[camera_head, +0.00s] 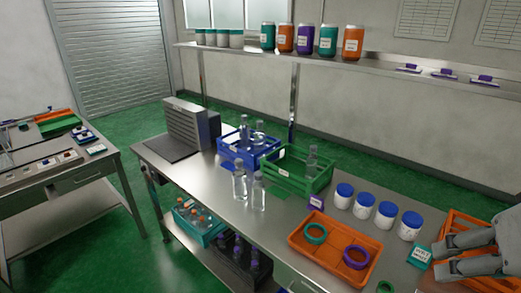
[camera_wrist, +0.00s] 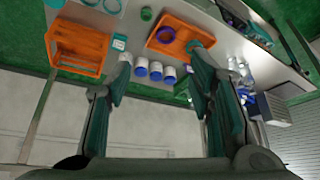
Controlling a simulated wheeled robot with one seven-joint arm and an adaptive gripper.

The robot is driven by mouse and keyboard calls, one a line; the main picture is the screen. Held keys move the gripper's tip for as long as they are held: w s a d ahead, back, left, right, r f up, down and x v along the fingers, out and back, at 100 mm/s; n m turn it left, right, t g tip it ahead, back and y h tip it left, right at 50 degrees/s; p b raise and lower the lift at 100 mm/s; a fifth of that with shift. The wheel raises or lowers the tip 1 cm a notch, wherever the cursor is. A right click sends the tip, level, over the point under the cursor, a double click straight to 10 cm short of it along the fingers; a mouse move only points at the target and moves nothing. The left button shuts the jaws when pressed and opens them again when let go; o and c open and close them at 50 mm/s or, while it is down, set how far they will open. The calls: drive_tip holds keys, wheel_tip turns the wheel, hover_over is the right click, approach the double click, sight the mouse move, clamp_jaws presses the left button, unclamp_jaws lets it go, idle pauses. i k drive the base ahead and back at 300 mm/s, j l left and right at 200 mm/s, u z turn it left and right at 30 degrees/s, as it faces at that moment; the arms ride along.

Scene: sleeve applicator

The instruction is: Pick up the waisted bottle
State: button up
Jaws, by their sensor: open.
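Two clear bottles stand upright side by side on the steel bench in the head view: a left bottle (camera_head: 239,184) and a right bottle (camera_head: 258,193). More clear bottles stand in the blue crate (camera_head: 233,159), and one bottle (camera_head: 311,164) stands in the green crate (camera_head: 290,182). Which bottle is waisted is too small to tell. My gripper (camera_head: 440,261) is at the right edge, open and empty, far to the right of these bottles. In the wrist view its two fingers (camera_wrist: 160,72) are spread apart with nothing between them.
An orange tray (camera_head: 318,262) holds a teal ring and a purple ring. Several blue-lidded white jars (camera_head: 364,205) stand behind it. An orange crate (camera_head: 465,228) is beside my gripper. A grey machine (camera_head: 187,127) stands at the bench's left; a shelf with jars (camera_head: 285,38) runs above.

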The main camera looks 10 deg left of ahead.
sight(239, 175)
drive_tip(key=i+j+u, duration=0.1)
drive_tip(key=u, duration=0.35)
drive_tip(key=i+u, duration=0.2)
drive_tip(key=u, duration=0.25)
drive_tip(key=k+j, duration=0.1)
drive_tip(key=k, duration=0.3)
drive_tip(key=i+j+z, duration=0.15)
drive_tip(key=i+j, duration=0.15)
drive_tip(key=i+j+z, duration=0.35)
drive_tip(key=i+j, duration=0.15)
drive_tip(key=j, duration=0.25)
drive_tip(key=i+j+z, duration=0.15)
drive_tip(key=j, duration=0.3)
drive_tip(key=i+j+z, duration=0.15)
drive_tip(key=i+j, duration=0.15)
drive_tip(key=j, duration=0.15)
drive_tip(key=i+j+z, duration=0.15)
drive_tip(key=j, duration=0.3)
drive_tip(key=i+j+z, duration=0.2)
drive_tip(key=j, duration=0.3)
drive_tip(key=i+j+z, duration=0.15)
drive_tip(key=j, duration=0.35)
